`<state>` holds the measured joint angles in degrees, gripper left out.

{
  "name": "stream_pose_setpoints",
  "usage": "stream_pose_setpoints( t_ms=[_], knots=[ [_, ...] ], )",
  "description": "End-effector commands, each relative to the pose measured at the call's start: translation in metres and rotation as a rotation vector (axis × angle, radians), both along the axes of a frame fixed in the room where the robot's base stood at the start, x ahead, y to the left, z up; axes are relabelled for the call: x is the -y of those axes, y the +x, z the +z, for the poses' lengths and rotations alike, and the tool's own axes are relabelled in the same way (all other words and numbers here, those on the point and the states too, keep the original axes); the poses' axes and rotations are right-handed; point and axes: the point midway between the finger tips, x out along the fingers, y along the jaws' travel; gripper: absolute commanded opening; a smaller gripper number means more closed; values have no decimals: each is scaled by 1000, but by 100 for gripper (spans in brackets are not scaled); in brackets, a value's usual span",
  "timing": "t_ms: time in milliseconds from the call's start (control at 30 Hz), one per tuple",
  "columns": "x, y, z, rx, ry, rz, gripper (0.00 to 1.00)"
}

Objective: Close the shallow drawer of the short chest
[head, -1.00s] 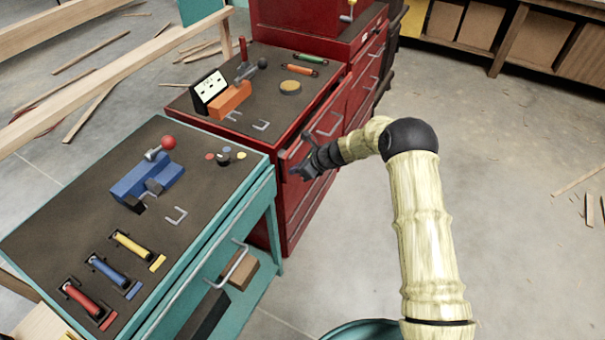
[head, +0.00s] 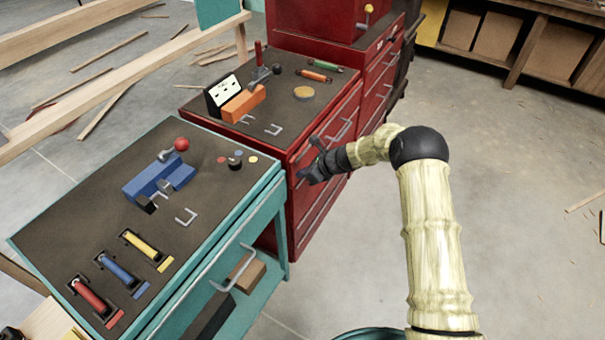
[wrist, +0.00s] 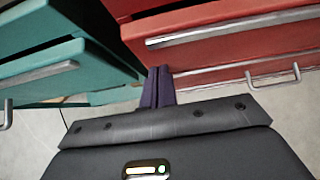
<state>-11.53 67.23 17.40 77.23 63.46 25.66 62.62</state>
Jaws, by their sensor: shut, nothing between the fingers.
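The low red chest (head: 297,205) stands beside the teal cabinet, with tools on its dark top. Its shallow top drawer (head: 326,124) has a front with a long handle. In the wrist view this drawer front (wrist: 215,55) seems to stand slightly proud of the chest, but I cannot tell exactly how far. My gripper (head: 307,172) is at the near end of the chest's front, shut and empty. In the wrist view its dark fingers (wrist: 158,86) are together just below the drawer's left corner. I cannot tell whether they touch it.
The teal cabinet (head: 262,212) is close on the left, with its own drawer front and handle (head: 235,268). A taller red chest (head: 378,72) stands behind. Planks lie at back left. The floor (head: 530,200) to the right is mostly clear.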

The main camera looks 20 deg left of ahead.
Motion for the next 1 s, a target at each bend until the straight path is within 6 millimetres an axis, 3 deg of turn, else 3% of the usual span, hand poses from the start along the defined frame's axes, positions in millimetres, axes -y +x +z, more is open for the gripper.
stream_pose_setpoints(
  t_ms=[167, 600, 1000],
  knots=[
    [33, -7, -1, -3, -4, 1, 0],
    [88, -23, 59, -3, -8, 7, 0],
    [97, -25, 67, -6, -9, 8, 0]
  ],
)
